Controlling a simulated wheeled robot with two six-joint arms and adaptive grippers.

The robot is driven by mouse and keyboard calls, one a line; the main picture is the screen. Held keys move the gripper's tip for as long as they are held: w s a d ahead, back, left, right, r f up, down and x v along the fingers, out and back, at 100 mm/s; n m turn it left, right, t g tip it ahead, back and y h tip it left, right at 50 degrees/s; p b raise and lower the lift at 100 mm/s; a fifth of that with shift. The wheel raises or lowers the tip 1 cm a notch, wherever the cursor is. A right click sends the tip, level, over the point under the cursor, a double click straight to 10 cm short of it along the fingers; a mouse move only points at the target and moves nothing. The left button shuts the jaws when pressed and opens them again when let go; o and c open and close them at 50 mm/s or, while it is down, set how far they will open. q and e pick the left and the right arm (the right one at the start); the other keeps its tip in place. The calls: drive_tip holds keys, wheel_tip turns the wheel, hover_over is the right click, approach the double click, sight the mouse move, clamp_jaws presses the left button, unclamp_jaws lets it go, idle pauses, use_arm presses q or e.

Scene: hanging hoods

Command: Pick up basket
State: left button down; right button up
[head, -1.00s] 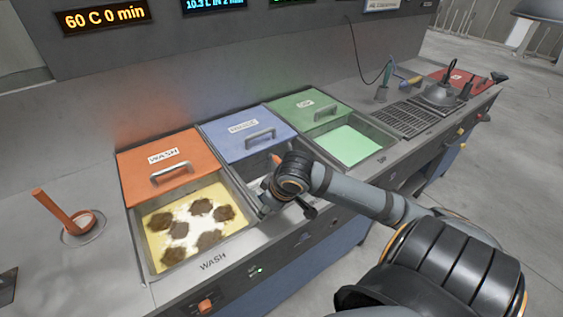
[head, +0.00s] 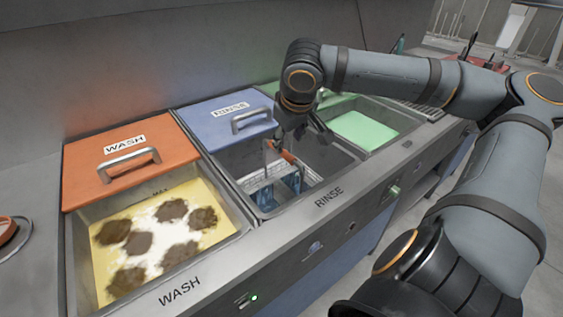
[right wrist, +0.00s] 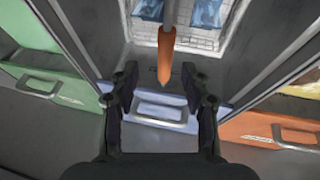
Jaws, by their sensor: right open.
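A wire basket (head: 258,192) with blue items inside stands in the rinse basin. Its orange handle (head: 288,157) rises beneath my right gripper (head: 297,143). The right wrist view shows the basket (right wrist: 145,28) at the top and the orange handle (right wrist: 165,76) pointing down between the two fingers of my right gripper (right wrist: 163,82). The fingers are apart and not closed on it. I cannot tell how far the handle is from the fingers in depth. The right gripper hides part of the handle in the head view. My left gripper is not in view.
The wash basin (head: 240,222), with yellow liquid, foam and brown patches, is on the left. Its orange lid (head: 92,185) lies behind. The blue rinse lid (head: 205,122) is behind the rinse basin. A green basin (head: 365,128) is to the right.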

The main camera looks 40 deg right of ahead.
drive_tip(key=shift+p+x, duration=0.35)
drive_tip(key=shift+x, duration=0.55)
drive_tip(key=w+f, duration=0.2)
drive_tip(key=f, duration=0.1)
drive_tip(key=shift+f, duration=0.2)
drive_tip(key=shift+w+d+f, duration=0.15)
drive_tip(key=shift+f, duration=0.05)
clamp_jaws()
drive_tip(key=shift+r, duration=0.1)
